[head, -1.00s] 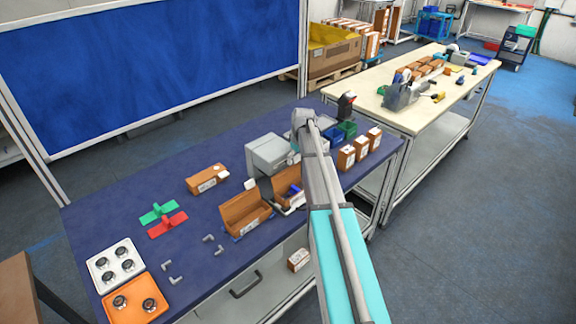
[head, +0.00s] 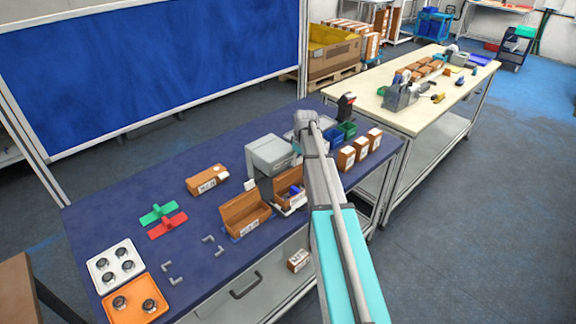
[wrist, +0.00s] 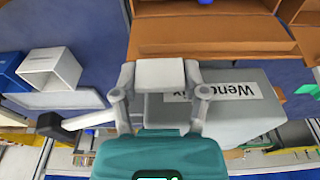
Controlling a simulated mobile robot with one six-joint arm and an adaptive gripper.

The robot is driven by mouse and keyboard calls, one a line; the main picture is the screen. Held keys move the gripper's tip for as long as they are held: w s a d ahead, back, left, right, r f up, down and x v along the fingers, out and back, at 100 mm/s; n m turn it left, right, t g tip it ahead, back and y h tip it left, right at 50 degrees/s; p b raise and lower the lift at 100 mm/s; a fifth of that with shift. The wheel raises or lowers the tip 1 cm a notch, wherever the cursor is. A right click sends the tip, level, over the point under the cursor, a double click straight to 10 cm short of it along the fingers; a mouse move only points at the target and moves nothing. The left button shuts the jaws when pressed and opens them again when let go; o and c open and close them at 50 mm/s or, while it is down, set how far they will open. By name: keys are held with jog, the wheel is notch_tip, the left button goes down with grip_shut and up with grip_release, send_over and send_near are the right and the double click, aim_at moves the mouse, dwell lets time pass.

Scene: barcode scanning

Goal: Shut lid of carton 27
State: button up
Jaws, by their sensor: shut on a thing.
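Two brown cartons stand open on the blue bench in the head view: one at the front (head: 243,222), and one to its right (head: 290,197) with something blue inside. I cannot read which is carton 27. My gripper is hidden behind my arm in the head view. In the wrist view my gripper (wrist: 160,73) has a pale grey block between its fingers, which I cannot identify. Its tips lie at the edge of a brown carton flap (wrist: 215,38); I cannot tell whether they touch it. Part of a second carton shows at the right edge.
A grey printer (head: 268,153) stands close behind the cartons and also shows in the wrist view (wrist: 225,115). A closed carton (head: 207,180) lies at the left. Several upright cartons and small bins stand at the right. A black scanner (head: 346,103) is behind them.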

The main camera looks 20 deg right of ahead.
jog(key=shift+s+d, duration=0.2)
jog(key=shift+s, duration=0.45)
jog(key=shift+s+d, duration=0.1)
jog(key=shift+s, duration=0.05)
jog(key=shift+s+d+f, duration=0.15)
jog(key=shift+s+d, duration=0.05)
jog(key=shift+s, duration=0.35)
jog(key=shift+s+d+f, duration=0.1)
jog(key=shift+s+d, duration=0.1)
jog(key=shift+s, duration=0.35)
jog(key=o, duration=0.6)
dwell(0.4)
